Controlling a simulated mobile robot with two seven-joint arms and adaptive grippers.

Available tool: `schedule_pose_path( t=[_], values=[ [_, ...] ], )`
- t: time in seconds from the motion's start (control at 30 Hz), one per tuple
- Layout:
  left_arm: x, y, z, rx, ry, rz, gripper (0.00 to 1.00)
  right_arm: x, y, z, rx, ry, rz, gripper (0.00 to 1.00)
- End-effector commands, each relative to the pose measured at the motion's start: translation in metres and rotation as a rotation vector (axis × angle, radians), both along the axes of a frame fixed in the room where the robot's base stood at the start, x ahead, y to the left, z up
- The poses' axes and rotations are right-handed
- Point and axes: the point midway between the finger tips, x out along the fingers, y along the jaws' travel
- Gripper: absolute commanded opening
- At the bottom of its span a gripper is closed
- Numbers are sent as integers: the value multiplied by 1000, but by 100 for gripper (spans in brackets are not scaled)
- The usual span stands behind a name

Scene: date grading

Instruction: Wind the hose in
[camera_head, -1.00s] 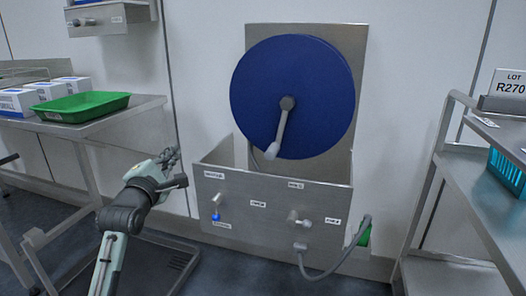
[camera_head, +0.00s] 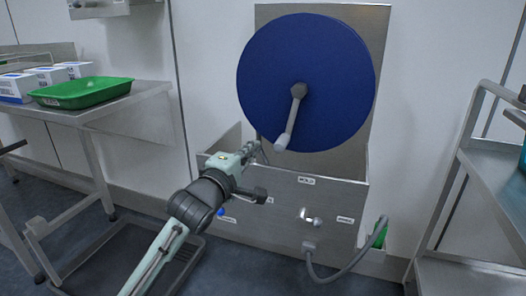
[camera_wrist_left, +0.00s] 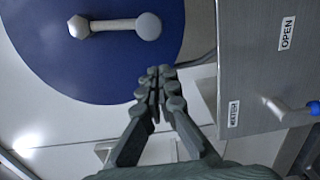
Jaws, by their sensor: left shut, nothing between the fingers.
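A large blue hose reel (camera_head: 340,75) is mounted on a steel back plate. Its grey crank (camera_head: 291,115) runs from the hub down and slightly left, ending in a pale handle (camera_head: 283,141). The grey hose (camera_head: 345,272) loops from the front of the steel box to its right side. My left gripper (camera_head: 255,148) is shut and empty, a little left of and below the crank handle. In the left wrist view the shut fingertips (camera_wrist_left: 158,72) point toward the reel's edge, with the crank (camera_wrist_left: 115,25) beyond, apart from them. My right gripper is not in view.
The steel box (camera_head: 345,195) below the reel carries labels and a valve lever (camera_head: 312,218). A green tray (camera_head: 82,92) and white boxes (camera_head: 47,77) stand on a left table. A steel shelf rack (camera_head: 490,185) stands at right.

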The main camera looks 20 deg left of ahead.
Motion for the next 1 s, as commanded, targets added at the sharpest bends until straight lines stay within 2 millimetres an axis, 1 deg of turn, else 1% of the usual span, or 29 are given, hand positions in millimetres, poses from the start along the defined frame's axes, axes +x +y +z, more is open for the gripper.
schedule_pose_path(
  t=[0.03, 0.2, 0.33, 0.6, 0.77, 1.0],
  values=[
    [1, -9, 0, -3, -1, -2, 0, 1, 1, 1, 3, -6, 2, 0],
    [3, -23, 0, -3, 0, 0, 0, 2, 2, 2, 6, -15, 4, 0],
    [3, -26, 0, -1, 0, 0, 0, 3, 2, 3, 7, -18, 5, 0],
    [3, -26, 0, -2, 0, 0, 0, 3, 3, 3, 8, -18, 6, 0],
    [3, -31, -2, -45, 4, 0, 0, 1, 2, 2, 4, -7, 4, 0],
    [2, -47, -6, -177, 7, 1, 0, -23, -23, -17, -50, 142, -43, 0]
  ],
)
